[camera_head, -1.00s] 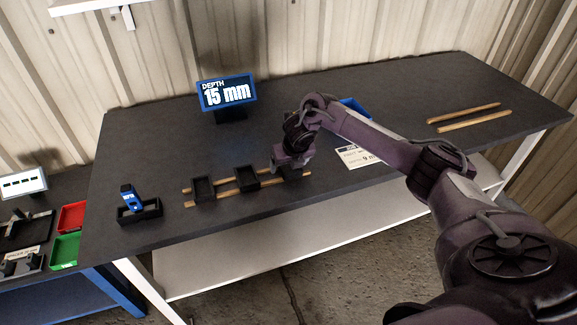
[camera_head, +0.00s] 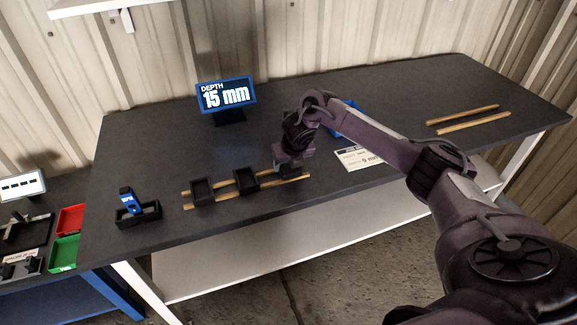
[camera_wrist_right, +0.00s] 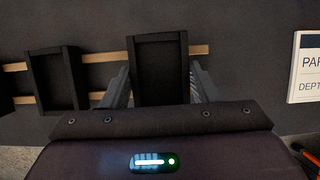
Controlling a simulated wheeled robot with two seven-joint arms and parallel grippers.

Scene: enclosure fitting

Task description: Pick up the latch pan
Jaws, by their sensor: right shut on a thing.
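The latch pan (camera_wrist_right: 158,68) is a black, open rectangular tray. In the right wrist view it stands between the two fingers of my right gripper (camera_wrist_right: 160,92), which is shut on it. In the head view my right gripper (camera_head: 290,172) is over the right end of two wooden rails (camera_head: 221,196), and it mostly hides the pan there. I cannot tell whether the pan still touches the rails. Two similar black pans (camera_head: 202,191) (camera_head: 246,181) sit on the rails to the left. My left gripper is not in view.
A black holder (camera_head: 140,217) with a blue device (camera_head: 128,200) stands left of the rails. A display (camera_head: 226,95) reading "DEPTH 15 mm" is behind. A white card (camera_head: 356,159) and a blue bin (camera_head: 344,112) are right of my gripper. Two bare wooden rails (camera_head: 470,122) lie far right.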

